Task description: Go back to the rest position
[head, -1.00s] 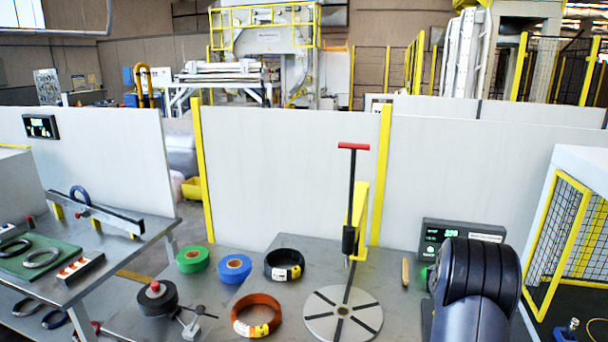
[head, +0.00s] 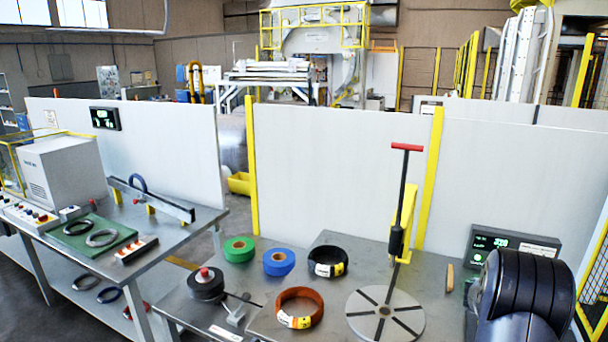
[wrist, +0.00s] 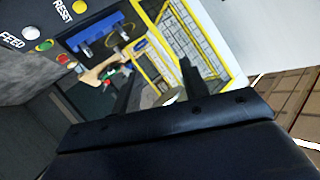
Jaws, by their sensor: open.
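My gripper (wrist: 155,90) shows in the wrist view with its two dark fingers spread apart. Nothing is visible between the fingers. In the head view a dark, ribbed part of my arm is at the lower right, and the gripper itself is not visible there. The wrist view looks toward a control panel with FEED and RESET buttons (wrist: 30,32) and a blue fixture (wrist: 95,35). A yellow-framed mesh guard (wrist: 185,40) lies beyond the fingers.
The table holds a black coil (head: 328,262), an orange coil (head: 299,307), green tape (head: 239,250), blue tape (head: 279,262) and a slotted round plate (head: 385,315). A red-handled post (head: 405,190) stands behind the plate. A side bench (head: 185,240) is at left.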

